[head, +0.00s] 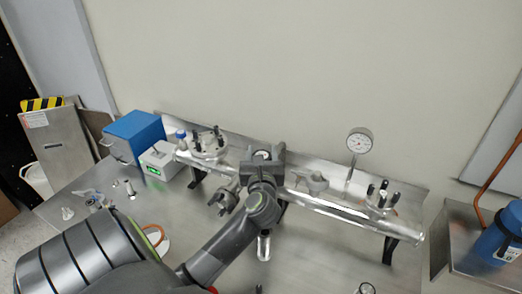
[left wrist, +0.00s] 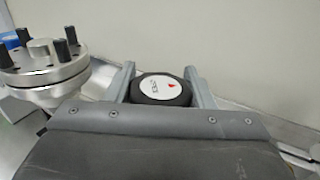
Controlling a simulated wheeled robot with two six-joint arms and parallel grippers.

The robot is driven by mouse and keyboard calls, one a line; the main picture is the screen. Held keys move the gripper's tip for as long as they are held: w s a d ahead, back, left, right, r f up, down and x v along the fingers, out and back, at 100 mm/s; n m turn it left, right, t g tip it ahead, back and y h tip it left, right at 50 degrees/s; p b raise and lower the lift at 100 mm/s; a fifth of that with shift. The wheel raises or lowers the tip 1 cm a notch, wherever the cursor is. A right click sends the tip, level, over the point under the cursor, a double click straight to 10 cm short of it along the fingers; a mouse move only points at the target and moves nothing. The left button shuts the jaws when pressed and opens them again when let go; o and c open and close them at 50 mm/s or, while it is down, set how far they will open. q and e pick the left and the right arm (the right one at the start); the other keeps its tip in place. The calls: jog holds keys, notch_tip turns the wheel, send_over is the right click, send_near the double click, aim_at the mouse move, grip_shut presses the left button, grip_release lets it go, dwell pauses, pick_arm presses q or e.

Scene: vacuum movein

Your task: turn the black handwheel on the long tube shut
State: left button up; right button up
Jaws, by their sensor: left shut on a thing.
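The long steel tube (head: 335,208) runs across the bench on dark brackets. The black handwheel (left wrist: 161,90), with a white round cap bearing a small red mark, sits between the two fingers of my left gripper (left wrist: 161,78) in the left wrist view. In the head view my left gripper (head: 263,158) is over the middle of the tube, shut on the handwheel. Only the wheel's pale cap (head: 262,155) shows there between the fingers; the gripper hides its sides and stem.
Bolted flanges stand on the tube at left (head: 208,147) and right (head: 380,200); the left one (left wrist: 43,68) is near my gripper. A pressure gauge (head: 359,141) rises at right. A blue box (head: 135,135) stands back left. The wall (head: 300,70) is close behind.

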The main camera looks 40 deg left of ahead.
pick_arm(q)
jog(key=m+t+h+p, duration=0.1)
jog(key=m+h+p, duration=0.1)
jog(key=m+t+h+p, duration=0.1)
jog(key=m+t+h, duration=0.1)
jog(key=h, duration=0.1)
jog(key=shift+w+d+r+t+h+p, duration=0.1)
jog(key=shift+r+t+h+p, duration=0.05)
jog(key=shift+t+h+p, duration=0.2)
jog(key=shift+w+d+m+t+h+p, duration=0.15)
jog(key=shift+m+t+h+p, duration=0.2)
jog(key=shift+m+h, duration=0.6)
jog(key=shift+s+d+m+t+h+p, duration=0.15)
jog(key=shift+m+h+p, duration=0.4)
jog(key=shift+h, duration=0.65)
jog(key=shift+w, duration=0.1)
jog(key=shift+m+h, duration=0.4)
jog(key=shift+h, duration=0.1)
jog(key=o, duration=1)
jog(key=shift+c, duration=0.2)
